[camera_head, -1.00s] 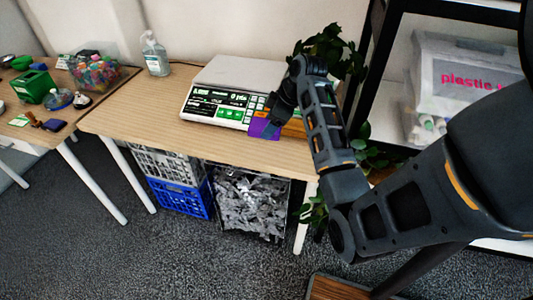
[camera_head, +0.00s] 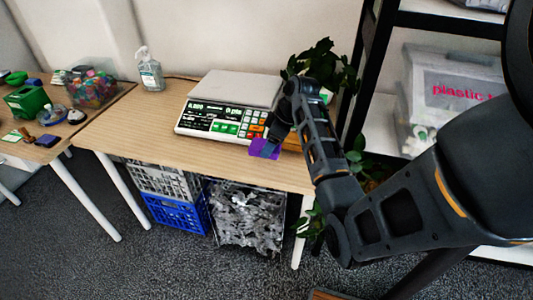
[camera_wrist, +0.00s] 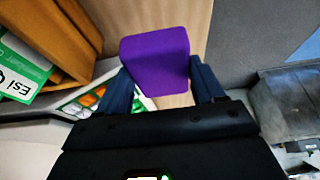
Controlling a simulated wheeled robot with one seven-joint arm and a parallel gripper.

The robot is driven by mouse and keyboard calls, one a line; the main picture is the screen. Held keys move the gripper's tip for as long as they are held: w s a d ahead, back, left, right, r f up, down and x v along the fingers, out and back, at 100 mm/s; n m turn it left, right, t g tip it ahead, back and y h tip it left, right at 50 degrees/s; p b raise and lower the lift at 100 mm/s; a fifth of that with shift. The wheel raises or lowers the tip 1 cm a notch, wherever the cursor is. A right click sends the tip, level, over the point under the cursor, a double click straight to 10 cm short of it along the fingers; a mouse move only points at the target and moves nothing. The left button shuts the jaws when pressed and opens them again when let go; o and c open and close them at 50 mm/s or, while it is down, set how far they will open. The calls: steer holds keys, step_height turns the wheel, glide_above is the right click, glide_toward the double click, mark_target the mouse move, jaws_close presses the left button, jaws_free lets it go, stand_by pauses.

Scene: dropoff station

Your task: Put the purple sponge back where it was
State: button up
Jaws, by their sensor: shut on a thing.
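The purple sponge (camera_head: 265,149) is at the end of my arm in the head view, over the front right part of the wooden table (camera_head: 140,130). In the wrist view the purple sponge (camera_wrist: 156,61) sits between the two fingers of my gripper (camera_wrist: 158,85), which is shut on it. My gripper (camera_head: 271,140) is just in front of the scale's right end in the head view. I cannot tell whether the sponge touches the tabletop.
A white scale (camera_head: 222,118) stands behind the sponge. A sanitizer bottle (camera_head: 150,70) and a bin of colourful items (camera_head: 92,88) are to the left. A plant (camera_head: 325,68) and a black shelf (camera_head: 361,85) are at the right. The table's front left is clear.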

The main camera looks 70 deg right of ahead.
steer(key=shift+w+a+f, duration=0.3)
steer(key=shift+w+f, duration=0.15)
steer(key=shift+f, duration=1.95)
steer(key=o, duration=1.2)
